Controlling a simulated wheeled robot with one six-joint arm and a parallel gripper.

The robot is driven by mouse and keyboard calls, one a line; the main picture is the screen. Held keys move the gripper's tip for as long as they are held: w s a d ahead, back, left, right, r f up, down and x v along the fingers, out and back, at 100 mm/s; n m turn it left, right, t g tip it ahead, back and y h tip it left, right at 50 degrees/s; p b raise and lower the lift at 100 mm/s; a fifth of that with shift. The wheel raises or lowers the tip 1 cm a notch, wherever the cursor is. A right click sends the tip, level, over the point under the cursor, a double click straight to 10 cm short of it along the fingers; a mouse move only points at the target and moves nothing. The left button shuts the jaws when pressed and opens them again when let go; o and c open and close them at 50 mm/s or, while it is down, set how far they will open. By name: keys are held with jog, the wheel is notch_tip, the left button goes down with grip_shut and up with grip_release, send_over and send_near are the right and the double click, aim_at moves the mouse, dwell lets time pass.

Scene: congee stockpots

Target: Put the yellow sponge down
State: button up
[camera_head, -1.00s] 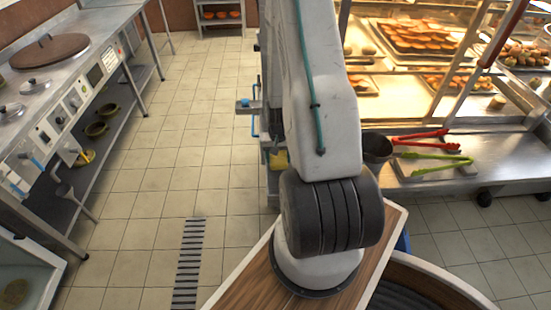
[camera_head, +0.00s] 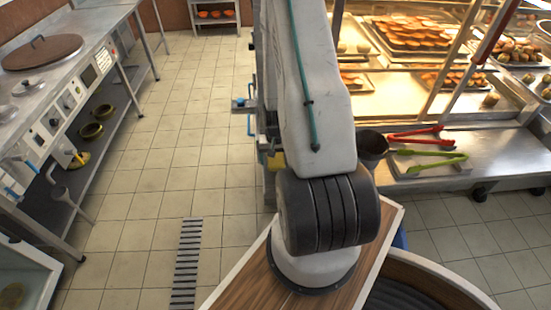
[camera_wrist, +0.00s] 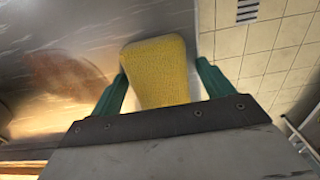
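The yellow sponge (camera_wrist: 160,72) is large in the middle of the wrist view, between the two teal fingers of my gripper (camera_wrist: 161,72). The left fingertip meets the sponge's side; a thin gap seems to show at the right fingertip. In the head view my arm covers the gripper, and a small yellow patch, likely the sponge, (camera_head: 277,160) shows at the arm's left edge.
A steel counter with a brown lid (camera_head: 45,51) runs along the left, with pots (camera_head: 91,130) on its lower shelf. At right, red tongs (camera_head: 418,132) and green tongs (camera_head: 428,158) lie by a dark pot (camera_head: 371,148) before a lit food display. The tiled floor (camera_head: 190,150) between is clear.

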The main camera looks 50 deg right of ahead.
notch_tip(320, 180, up, 12)
jog(key=w+a+r+n, duration=0.1)
jog(key=a+r+n, duration=0.1)
jog(key=a+r, duration=0.65)
jog(key=w+a+r+n, duration=0.2)
jog(key=a+r, duration=0.4)
jog(key=r, duration=0.5)
jog(key=s+a+r+n+t, duration=0.1)
jog(key=s+a+r+n, duration=0.4)
jog(key=s+a+r, duration=0.8)
jog(key=s+a, duration=0.2)
jog(key=shift+s+a+r+n, duration=0.15)
jog(key=shift+s+a+n, duration=0.1)
jog(key=shift+a+n, duration=0.15)
